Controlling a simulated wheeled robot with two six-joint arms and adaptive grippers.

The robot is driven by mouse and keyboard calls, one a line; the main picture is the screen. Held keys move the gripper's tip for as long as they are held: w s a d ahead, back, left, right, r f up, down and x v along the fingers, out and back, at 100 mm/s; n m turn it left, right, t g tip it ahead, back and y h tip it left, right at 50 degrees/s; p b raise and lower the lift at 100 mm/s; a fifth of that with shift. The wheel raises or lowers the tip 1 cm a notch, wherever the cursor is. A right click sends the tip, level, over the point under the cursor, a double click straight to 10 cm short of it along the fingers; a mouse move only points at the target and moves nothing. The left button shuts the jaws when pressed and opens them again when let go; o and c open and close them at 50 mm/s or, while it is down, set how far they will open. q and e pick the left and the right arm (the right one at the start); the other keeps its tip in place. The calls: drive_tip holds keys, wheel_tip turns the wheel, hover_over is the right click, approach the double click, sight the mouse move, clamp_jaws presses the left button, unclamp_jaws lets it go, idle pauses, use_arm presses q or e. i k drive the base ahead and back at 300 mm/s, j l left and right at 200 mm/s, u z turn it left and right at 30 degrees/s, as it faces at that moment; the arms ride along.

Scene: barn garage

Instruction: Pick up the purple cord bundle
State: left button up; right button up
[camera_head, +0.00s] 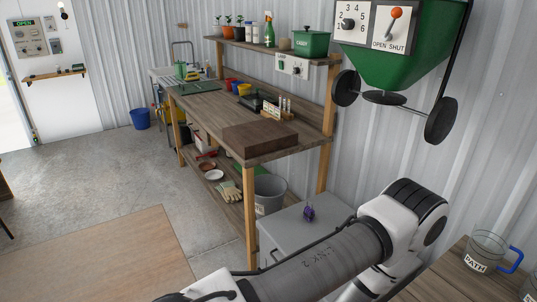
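A small purple bundle (309,213), which looks like the cord bundle, lies on the flat top of a grey cabinet (285,232), right of the workbench's front leg. One of my arms crosses the lower middle of the view, just in front of the cabinet, and hides part of its near side. The bundle is in the open beyond that arm, and nothing is seen touching it. Neither of my grippers shows in this view.
A wooden workbench (205,112) with a dark brown block (260,138) stands behind the cabinet. A grey bucket (270,190) sits beside it. A green hopper (400,50) hangs upper right. A clear jug (484,250) stands on a wooden table at right. Floor at left is open.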

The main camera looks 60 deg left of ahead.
sight(309, 214)
drive_tip(key=i+j+u, duration=0.1)
drive_tip(key=u, duration=0.3)
drive_tip(key=i+j+u, duration=0.15)
drive_tip(key=j+u, duration=0.25)
drive_tip(key=i+u, duration=0.15)
drive_tip(key=u, duration=0.3)
drive_tip(key=i+j+u, duration=0.1)
drive_tip(key=u, duration=0.3)
drive_tip(key=i+j, duration=0.3)
drive_tip(key=i+j+z, duration=0.1)
drive_tip(key=i+j, duration=0.25)
drive_tip(key=j, duration=0.15)
drive_tip(key=i+j+z, duration=0.1)
drive_tip(key=i+j, duration=0.5)
drive_tip(key=j, duration=0.2)
drive_tip(key=i+j, duration=0.1)
drive_tip(key=i, duration=0.5)
drive_tip(key=l+z, duration=0.05)
